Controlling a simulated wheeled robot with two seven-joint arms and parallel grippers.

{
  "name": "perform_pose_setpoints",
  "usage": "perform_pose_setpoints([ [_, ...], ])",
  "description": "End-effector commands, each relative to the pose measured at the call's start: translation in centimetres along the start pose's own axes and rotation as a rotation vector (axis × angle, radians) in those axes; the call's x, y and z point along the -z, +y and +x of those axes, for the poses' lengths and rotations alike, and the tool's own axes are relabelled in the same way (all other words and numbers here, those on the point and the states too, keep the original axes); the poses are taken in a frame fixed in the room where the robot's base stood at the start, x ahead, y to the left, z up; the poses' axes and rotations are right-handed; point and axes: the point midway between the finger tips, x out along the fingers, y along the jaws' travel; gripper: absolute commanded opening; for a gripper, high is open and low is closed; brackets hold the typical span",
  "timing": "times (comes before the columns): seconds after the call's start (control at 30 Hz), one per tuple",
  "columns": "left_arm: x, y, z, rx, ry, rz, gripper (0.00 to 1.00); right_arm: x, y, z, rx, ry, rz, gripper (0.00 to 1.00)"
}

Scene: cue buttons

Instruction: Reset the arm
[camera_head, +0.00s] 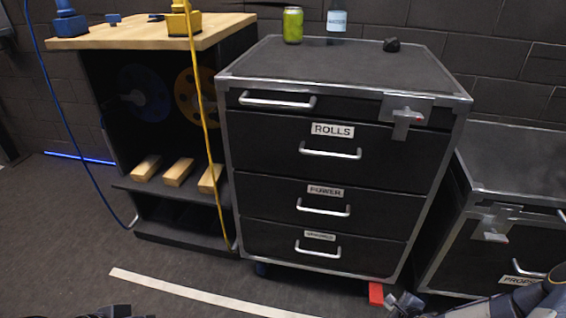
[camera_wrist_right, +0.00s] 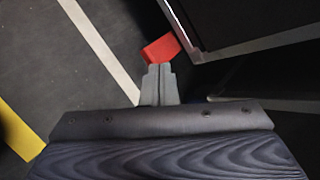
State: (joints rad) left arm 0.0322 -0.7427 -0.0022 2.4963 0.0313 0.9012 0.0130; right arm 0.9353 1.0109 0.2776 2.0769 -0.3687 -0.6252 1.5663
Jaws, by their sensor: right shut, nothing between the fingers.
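My right gripper (camera_head: 402,303) is low at the bottom right of the head view, near the foot of the dark drawer cabinet (camera_head: 330,225). Its fingers are shut together and hold nothing. The right wrist view shows the gripper (camera_wrist_right: 159,72) with closed fingertips pointing toward a red block (camera_wrist_right: 160,49). The same red block (camera_head: 376,293) shows by the cabinet's lower right corner. The fingertips overlap the block's edge in the wrist view; I cannot tell whether they touch. A sliver of my left arm shows at the bottom left; its gripper is out of view.
A second dark cabinet (camera_head: 520,165) stands at the right. A wooden-topped workbench (camera_head: 150,32) is at left. Floor with a white line (camera_head: 200,292) is clear.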

Motion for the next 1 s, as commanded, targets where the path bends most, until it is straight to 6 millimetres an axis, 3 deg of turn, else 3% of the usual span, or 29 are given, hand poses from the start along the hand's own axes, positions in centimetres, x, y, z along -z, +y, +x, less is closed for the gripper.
perform_pose_setpoints([
  [0.03, 0.0, 0.0, 0.0, 0.000, 0.000, 0.000, 0.36, -1.4, -2.0, -1.6, -0.021, 0.007, -0.142, 0.00],
  [0.2, 0.0, 0.0, 0.0, 0.000, 0.000, 0.000, 0.36, -5.5, -5.7, -7.5, -0.123, 0.032, -0.576, 0.00],
  [0.4, 0.0, 0.0, 0.0, 0.000, 0.000, 0.000, 0.36, -10.5, -7.6, -16.2, -0.208, 0.029, -1.012, 0.00],
  [0.57, 0.0, 0.0, 0.0, 0.000, 0.000, 0.000, 0.36, -13.9, -6.6, -23.5, -0.248, -0.020, -1.313, 0.00],
  [0.7, 0.0, 0.0, 0.0, 0.000, 0.000, 0.000, 0.36, -15.8, -4.4, -28.7, -0.257, -0.097, -1.525, 0.00],
  [1.0, 0.0, 0.0, 0.0, 0.000, 0.000, 0.000, 0.36, -17.4, 0.2, -35.2, -0.223, -0.261, -1.815, 0.00],
])
